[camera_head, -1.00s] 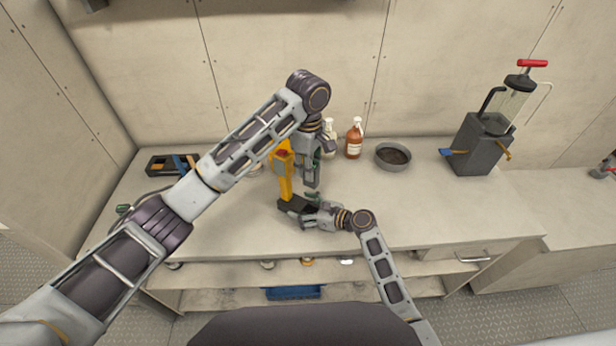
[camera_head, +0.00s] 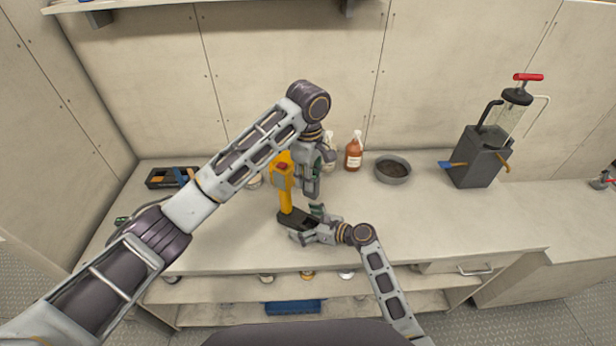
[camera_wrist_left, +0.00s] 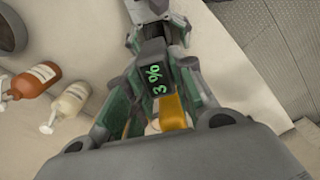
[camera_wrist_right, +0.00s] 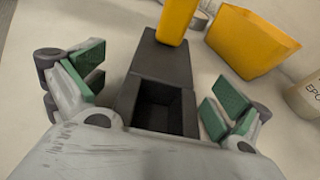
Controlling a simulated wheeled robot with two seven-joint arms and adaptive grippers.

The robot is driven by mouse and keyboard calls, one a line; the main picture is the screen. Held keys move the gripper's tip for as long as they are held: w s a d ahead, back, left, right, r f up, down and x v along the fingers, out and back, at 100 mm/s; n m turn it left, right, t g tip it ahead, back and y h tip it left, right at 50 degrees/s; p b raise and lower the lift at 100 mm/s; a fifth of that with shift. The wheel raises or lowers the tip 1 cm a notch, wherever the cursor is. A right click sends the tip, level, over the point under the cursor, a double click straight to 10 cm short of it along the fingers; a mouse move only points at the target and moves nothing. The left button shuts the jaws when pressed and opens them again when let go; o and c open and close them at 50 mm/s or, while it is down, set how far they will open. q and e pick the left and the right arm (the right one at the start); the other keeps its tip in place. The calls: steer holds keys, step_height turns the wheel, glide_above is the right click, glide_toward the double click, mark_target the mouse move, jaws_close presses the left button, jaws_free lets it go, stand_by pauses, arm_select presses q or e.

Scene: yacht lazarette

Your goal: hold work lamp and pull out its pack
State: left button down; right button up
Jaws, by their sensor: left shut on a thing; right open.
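The yellow work lamp (camera_head: 285,198) stands on the bench with a dark foot (camera_head: 289,214). My left gripper (camera_head: 311,186) is shut on the lamp from above, hiding part of it. The left wrist view shows a dark block reading "3 %" (camera_wrist_left: 155,76) between its fingers, with yellow (camera_wrist_left: 173,112) below. My right gripper (camera_head: 308,224) is low at the lamp's foot. In the right wrist view its fingers (camera_wrist_right: 158,92) are open on either side of the dark foot, whose square recess (camera_wrist_right: 162,106) faces me. I cannot tell whether a pack sits in it.
An orange-brown bottle (camera_head: 353,154), a pale bottle (camera_head: 329,158) and a grey bowl (camera_head: 392,170) stand behind and right of the lamp. A dark tray (camera_head: 172,178) lies at the left. A pump-like device (camera_head: 482,160) stands far right. The front bench is clear right of my right arm.

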steer(key=shift+d, duration=0.1)
steer(key=shift+v, duration=5.9)
steer(key=shift+r, duration=0.1)
